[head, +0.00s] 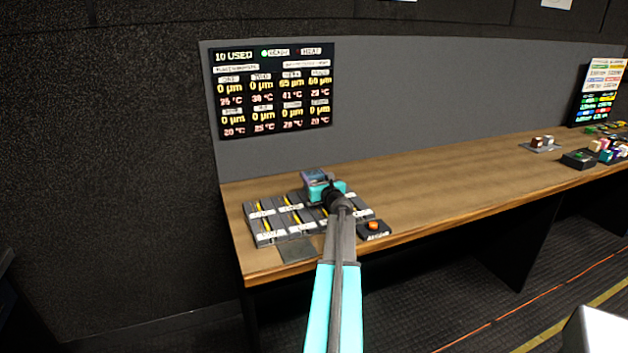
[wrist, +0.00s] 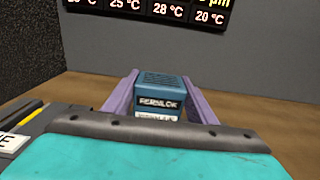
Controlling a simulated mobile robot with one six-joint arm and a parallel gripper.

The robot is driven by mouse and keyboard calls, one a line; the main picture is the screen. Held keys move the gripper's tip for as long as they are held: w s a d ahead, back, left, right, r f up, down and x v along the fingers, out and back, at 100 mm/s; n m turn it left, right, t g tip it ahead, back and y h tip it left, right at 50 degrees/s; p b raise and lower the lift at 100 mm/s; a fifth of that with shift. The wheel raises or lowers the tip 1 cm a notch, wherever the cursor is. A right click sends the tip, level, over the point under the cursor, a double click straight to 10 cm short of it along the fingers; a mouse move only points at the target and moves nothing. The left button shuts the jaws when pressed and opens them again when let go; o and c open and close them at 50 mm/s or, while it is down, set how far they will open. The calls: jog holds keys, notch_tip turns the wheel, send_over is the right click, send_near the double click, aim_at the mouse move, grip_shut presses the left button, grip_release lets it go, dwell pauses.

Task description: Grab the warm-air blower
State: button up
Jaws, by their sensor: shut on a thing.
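My gripper (head: 317,180) is over the back of the slotted rack on the bench in the head view. In the wrist view its two purple fingers (wrist: 160,85) stand on either side of a small blue block (wrist: 160,89), shut on it. The block carries a dark label that seems to read "FERNLOK". Its lower part is hidden behind my teal gripper body. I cannot make out anything that is clearly a warm-air blower, and I cannot tell whether the block is one.
The slotted grey rack (head: 268,225) has yellow strips and white labels. A black pad with an orange part (head: 374,227) sits right of it. A display panel (head: 274,90) hangs behind. The bench middle (head: 450,175) is clear; small coloured items (head: 606,150) stand far right.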

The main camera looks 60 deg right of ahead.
jog(key=shift+r, duration=0.2)
jog(key=shift+r, duration=1.35)
jog(key=shift+s+a+r, duration=0.2)
jog(key=shift+a+r, duration=0.05)
jog(key=s+a+r+b, duration=0.1)
jog(key=s+a+b, duration=0.1)
jog(key=s+a, duration=0.7)
jog(key=a, duration=0.3)
jog(key=shift+a+r+b, duration=0.15)
jog(key=shift+r+b, duration=0.05)
jog(key=shift+b, duration=0.2)
jog(key=shift+s, duration=0.1)
jog(key=shift+r, duration=0.1)
